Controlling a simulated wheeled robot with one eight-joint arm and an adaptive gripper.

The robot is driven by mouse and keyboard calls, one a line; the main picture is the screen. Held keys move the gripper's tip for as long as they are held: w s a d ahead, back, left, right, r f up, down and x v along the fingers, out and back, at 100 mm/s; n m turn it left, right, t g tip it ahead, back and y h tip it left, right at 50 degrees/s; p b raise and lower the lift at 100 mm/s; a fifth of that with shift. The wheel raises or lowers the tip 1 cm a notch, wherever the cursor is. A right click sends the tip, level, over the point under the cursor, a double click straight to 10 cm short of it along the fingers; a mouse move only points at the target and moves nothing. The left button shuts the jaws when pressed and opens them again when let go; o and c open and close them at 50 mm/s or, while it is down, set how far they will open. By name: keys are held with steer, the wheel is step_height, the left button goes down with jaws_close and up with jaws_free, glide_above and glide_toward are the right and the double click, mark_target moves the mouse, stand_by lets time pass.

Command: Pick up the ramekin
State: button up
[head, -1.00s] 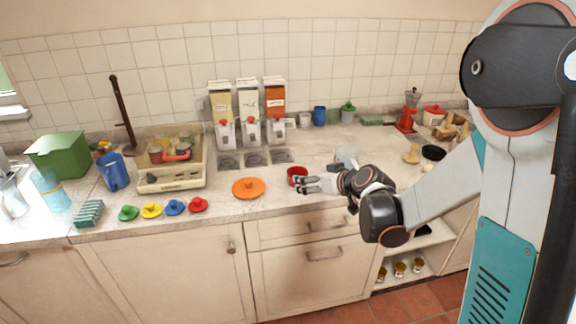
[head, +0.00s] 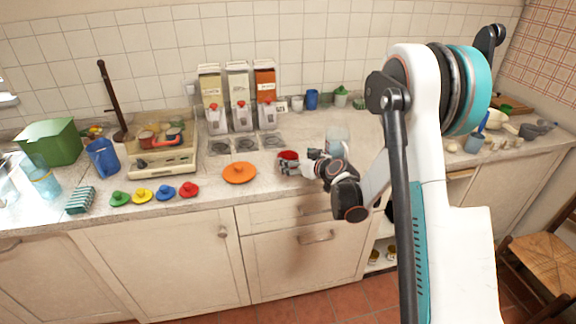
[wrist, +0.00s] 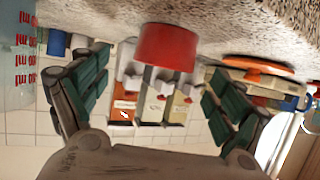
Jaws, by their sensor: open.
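The ramekin appears to be the small red round cup (head: 288,155) on the counter, right of the orange lid. Its lower part is partly hidden behind my gripper (head: 287,168) in the head view. My gripper is at its near side, low over the counter. In the wrist view, which is upside down, the red ramekin (wrist: 167,48) lies ahead, between the directions of the two spread fingers. The fingers are open with nothing held, and a gap shows between them and the ramekin.
An orange lid (head: 239,173) lies left of the ramekin. A clear container (head: 337,140) stands to the right behind my wrist. Three dispensers (head: 239,96) stand at the back. Small coloured lids (head: 189,189) line the front left. The counter left of the dispensers holds a cream rack (head: 163,160).

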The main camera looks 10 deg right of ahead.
mark_target(283, 156)
steer(key=x, duration=0.1)
steer(key=b+x, duration=0.1)
steer(key=x, duration=0.3)
steer(key=shift+s+a+f+b, duration=0.1)
steer(key=shift+a+f+b, duration=0.05)
steer(key=shift+a+b, duration=0.2)
steer(key=shift+w+f, duration=0.1)
steer(key=shift+w, duration=0.35)
steer(key=shift+s, duration=0.1)
steer(key=shift+c, duration=0.6)
steer(key=c, duration=1.1)
